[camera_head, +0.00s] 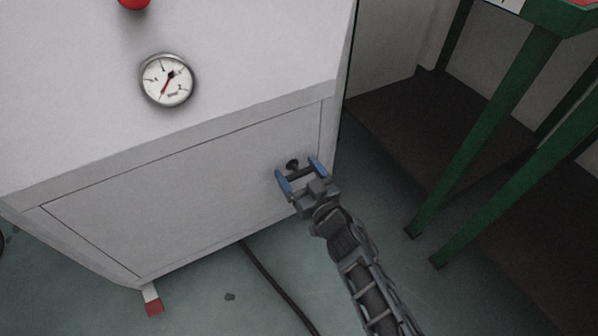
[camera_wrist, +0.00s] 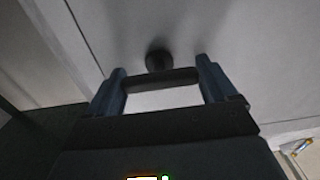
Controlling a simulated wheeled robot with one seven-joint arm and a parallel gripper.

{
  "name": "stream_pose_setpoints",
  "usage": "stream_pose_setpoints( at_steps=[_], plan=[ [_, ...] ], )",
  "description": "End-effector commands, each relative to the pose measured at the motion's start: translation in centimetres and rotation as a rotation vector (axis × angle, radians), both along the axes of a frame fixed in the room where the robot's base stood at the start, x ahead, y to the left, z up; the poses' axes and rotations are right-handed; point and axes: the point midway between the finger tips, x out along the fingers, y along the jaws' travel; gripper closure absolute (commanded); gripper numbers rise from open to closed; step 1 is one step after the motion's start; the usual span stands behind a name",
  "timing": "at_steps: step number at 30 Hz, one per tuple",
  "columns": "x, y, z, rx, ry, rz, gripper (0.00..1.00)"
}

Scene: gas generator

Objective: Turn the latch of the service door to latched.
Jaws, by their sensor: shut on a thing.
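The service door (camera_head: 180,205) is the pale outlined panel low on the generator's front; it lies flush with the cabinet as far as I can see. Its latch (camera_head: 293,164) is a small dark round boss near the door's right edge, with a dark bar in front of it. My gripper (camera_head: 298,169) reaches in from the lower right, its blue fingers at the two ends of the bar. In the wrist view, my gripper (camera_wrist: 162,75) is shut on the latch (camera_wrist: 158,60), with the bar spanning between the fingers. I cannot read any latch marking.
A pressure gauge (camera_head: 167,79) and a red knob (camera_head: 134,3) are on the panel above. A green-legged table (camera_head: 490,130) stands to the right. A dark cable (camera_head: 272,282) runs over the floor below the door. A red-tipped foot (camera_head: 153,302) sticks out at lower left.

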Motion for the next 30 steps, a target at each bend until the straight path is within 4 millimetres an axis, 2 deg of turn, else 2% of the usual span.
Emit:
stream_pose_setpoints(
  at_steps=[11,30],
  plan=[
    [0.06,-0.05,0.3,0.097,0.067,0.0,0.69],
    [0.2,-0.25,0.11,0.576,0.39,0.0,0.69]
  ],
)
